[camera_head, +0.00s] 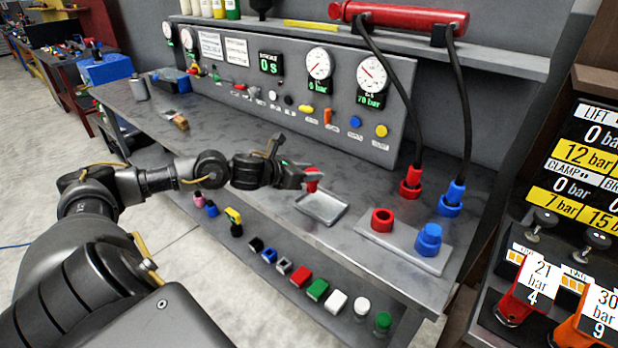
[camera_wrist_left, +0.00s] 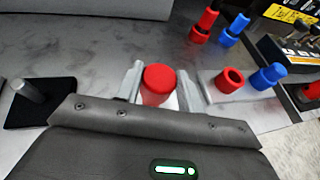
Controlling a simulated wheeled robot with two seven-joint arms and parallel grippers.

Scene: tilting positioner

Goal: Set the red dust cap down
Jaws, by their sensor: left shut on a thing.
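My left gripper (camera_head: 297,178) is shut on the red dust cap (camera_head: 312,180) and holds it above the workbench, by the far left corner of a shallow grey metal tray (camera_head: 318,209). In the left wrist view the cap (camera_wrist_left: 159,80) sits between the two fingers, with part of the light tray behind it. A red socket (camera_head: 382,220) and a blue capped fitting (camera_head: 428,239) stand on a plate (camera_head: 402,246) right of the tray. My right gripper is not in view.
Two black hoses end in a red coupling (camera_head: 411,181) and a blue coupling (camera_head: 452,198) behind the plate. A gauge panel (camera_head: 290,90) stands along the back. A lower shelf (camera_head: 262,258) holds several coloured blocks and caps. The bench left of the tray is mostly clear.

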